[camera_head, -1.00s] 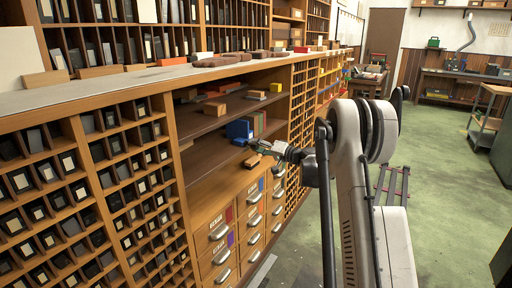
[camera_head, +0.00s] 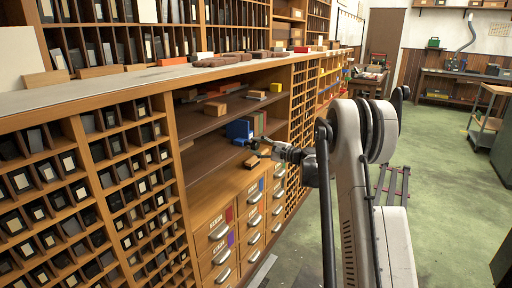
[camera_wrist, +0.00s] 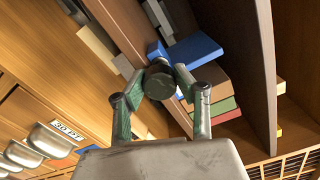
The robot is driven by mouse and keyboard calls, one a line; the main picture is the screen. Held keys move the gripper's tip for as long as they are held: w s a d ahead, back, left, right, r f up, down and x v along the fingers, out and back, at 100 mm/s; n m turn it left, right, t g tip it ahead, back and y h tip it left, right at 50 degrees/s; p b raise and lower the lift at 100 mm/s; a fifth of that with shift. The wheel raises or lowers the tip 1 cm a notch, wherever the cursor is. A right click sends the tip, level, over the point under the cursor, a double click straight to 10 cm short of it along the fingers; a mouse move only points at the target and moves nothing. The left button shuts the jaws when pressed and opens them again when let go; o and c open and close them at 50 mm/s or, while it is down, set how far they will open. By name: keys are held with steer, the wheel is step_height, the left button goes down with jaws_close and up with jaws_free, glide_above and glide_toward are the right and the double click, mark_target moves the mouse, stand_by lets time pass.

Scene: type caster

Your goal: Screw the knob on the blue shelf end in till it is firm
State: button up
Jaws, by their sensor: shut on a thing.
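The blue shelf end (camera_head: 239,129) stands on the lower open shelf in the head view, with its broad blue plate (camera_wrist: 194,49) seen at an angle in the wrist view. A dark round knob (camera_wrist: 159,82) sits at its near side, facing the wrist camera. My gripper (camera_wrist: 159,80) is shut on the knob, one finger on each side. In the head view my gripper (camera_head: 262,146) reaches in from the right at the shelf's front edge. The knob's thread is hidden, so I cannot tell how far in it is.
A wooden block (camera_head: 251,161) lies just below my gripper. Drawers with metal pulls (camera_head: 219,231) lie below. A shelf board (camera_wrist: 262,75) runs close on the right in the wrist view.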

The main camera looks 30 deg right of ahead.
steer(key=m, duration=0.5)
steer(key=shift+d, duration=0.1)
stand_by(0.5)
steer(key=o, duration=1.1)
steer(key=shift+o, duration=0.2)
steer(key=v, duration=1.2)
steer(key=shift+s, duration=0.15)
